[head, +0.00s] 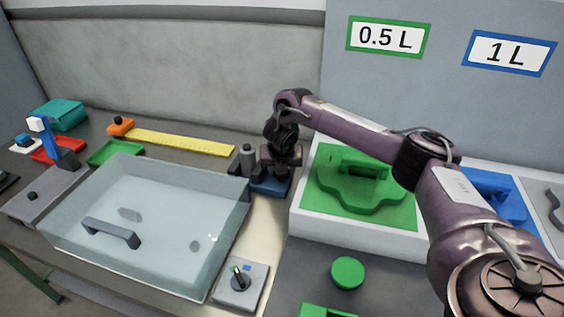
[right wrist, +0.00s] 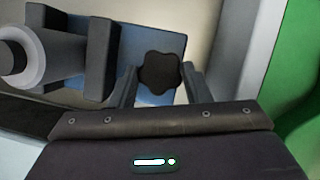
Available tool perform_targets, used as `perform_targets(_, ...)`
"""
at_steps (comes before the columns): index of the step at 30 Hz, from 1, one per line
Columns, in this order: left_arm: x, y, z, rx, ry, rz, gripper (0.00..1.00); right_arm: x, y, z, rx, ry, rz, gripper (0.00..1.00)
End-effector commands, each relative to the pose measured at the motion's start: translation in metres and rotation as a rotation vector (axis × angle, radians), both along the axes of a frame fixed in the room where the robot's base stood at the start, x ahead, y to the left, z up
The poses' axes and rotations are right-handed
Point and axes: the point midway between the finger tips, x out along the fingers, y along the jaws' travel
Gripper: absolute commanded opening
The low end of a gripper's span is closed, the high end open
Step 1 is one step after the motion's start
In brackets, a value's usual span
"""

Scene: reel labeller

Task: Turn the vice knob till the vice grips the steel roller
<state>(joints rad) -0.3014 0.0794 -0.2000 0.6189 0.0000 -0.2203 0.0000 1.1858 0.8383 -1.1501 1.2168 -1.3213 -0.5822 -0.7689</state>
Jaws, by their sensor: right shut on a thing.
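The blue vice (head: 270,187) stands on the bench behind the clear tank's right corner; it also shows in the right wrist view (right wrist: 142,27). The grey steel roller (head: 247,155) stands upright at the vice's left side. In the right wrist view the roller (right wrist: 30,58) lies at the left by the dark vice jaw (right wrist: 99,58); I cannot tell whether both jaws touch it. My right gripper (right wrist: 160,82) has its two fingers on either side of the black lobed vice knob (right wrist: 161,70) and is shut on it. My left gripper is out of view.
A clear lidded tank (head: 130,262) fills the bench to the left of the vice. A white tray with a green insert (head: 335,210) stands close on the right. A yellow ruler (head: 185,143) lies behind the tank.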

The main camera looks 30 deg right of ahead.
Motion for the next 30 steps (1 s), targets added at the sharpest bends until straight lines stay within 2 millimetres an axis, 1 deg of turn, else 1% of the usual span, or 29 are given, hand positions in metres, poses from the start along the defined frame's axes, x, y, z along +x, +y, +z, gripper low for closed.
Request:
perform_targets(1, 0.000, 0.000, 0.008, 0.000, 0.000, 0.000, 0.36, 0.001, 0.001, 0.004, 0.001, 0.000, -0.026, 0.21)
perform_targets(7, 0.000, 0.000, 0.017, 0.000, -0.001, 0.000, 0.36, 0.001, 0.000, 0.003, 0.000, -0.003, -0.106, 0.21)
perform_targets(14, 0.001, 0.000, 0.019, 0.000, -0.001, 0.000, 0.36, 0.002, 0.000, 0.002, 0.000, -0.004, -0.143, 0.21)
perform_targets(24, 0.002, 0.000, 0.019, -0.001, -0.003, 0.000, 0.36, 0.002, 0.000, 0.001, 0.000, -0.005, -0.144, 0.21)
perform_targets(25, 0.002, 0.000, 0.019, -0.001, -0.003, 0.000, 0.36, 0.002, 0.000, 0.001, 0.000, -0.005, -0.144, 0.47)
perform_targets(29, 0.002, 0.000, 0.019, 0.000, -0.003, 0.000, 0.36, 0.002, 0.000, 0.001, 0.000, -0.004, -0.143, 0.64)
perform_targets(30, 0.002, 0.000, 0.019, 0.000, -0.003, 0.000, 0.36, 0.001, 0.000, 0.001, 0.000, -0.004, -0.143, 0.65)
